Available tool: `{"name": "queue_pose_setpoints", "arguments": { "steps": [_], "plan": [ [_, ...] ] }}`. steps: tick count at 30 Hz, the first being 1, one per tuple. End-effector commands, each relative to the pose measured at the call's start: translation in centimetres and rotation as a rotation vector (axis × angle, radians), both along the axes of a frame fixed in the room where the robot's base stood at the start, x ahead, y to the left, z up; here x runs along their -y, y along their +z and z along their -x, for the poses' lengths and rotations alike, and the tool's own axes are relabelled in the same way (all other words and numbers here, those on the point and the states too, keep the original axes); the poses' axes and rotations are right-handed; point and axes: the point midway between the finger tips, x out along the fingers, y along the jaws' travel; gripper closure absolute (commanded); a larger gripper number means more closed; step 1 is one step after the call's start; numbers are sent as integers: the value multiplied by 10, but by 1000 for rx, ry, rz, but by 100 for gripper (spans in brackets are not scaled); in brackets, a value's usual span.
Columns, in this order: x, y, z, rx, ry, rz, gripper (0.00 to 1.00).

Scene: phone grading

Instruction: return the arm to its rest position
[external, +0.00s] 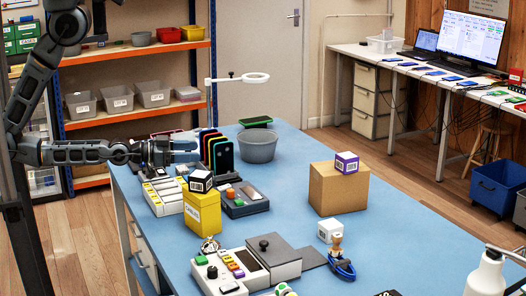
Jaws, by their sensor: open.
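My gripper (184,151) is at the left end of the blue table (291,220), with its fingers pointing right. It is open, and I see nothing between the fingers. It is in front of a rack of upright phones (222,156) and above a white tray with compartments (162,197). My arm reaches in from the left edge of the picture. Whether the fingers touch the phones cannot be told from this view.
A yellow box (202,213) with a black cube (201,181) stands close below my gripper. A grey bin (258,147), a cardboard box (338,188) and a grey device (232,270) stand on the table. Shelves (125,122) stand behind.

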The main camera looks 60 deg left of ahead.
Motion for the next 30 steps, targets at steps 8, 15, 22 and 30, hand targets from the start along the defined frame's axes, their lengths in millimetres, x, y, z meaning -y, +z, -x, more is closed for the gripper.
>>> {"name": "queue_pose_setpoints", "arguments": {
  "steps": [8,15,22,30],
  "plan": [
    [-58,23,97,-106,137,40,37],
    [-85,57,161,-177,236,74,37],
    [-93,75,184,-203,274,91,37],
    [-93,75,184,-203,274,91,37]
  ]
}}
